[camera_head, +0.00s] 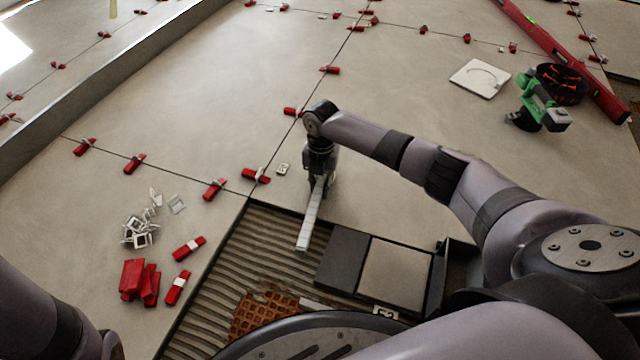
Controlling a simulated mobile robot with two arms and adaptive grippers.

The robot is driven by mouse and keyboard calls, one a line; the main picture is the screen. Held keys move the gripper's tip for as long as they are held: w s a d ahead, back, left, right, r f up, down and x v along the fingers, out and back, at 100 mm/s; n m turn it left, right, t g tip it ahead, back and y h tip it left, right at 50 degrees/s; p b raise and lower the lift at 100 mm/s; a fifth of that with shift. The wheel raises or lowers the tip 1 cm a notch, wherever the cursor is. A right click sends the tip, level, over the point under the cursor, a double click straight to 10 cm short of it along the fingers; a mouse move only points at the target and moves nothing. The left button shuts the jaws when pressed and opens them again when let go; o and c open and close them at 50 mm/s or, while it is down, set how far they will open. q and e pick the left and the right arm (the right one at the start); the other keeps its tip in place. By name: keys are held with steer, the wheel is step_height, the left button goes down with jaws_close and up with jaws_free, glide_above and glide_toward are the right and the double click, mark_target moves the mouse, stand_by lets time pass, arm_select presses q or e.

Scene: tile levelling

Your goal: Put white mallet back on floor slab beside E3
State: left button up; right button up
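My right gripper (322,182) points down near the edge of the ribbed mortar bed. It appears shut on a long, narrow, pale bar, the white mallet (309,222), which slants down and left over the bed. The mallet's head cannot be made out. A small white label (385,312), apparently reading E3, is at the lower edge of the bed, partly cut off by my body. The large beige floor slab (400,90) spreads behind and right of the gripper. Part of my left arm shows at the lower left, but its gripper is out of view.
Red wedges (132,280) and white clips (140,232) lie in loose piles at left. A dark block (343,260) and a pale tile (395,275) are right of the bed. A green tool (540,105), white plate (480,79) and red level (570,60) are at upper right. The slab between is clear.

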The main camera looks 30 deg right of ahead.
steer(key=o, duration=0.5)
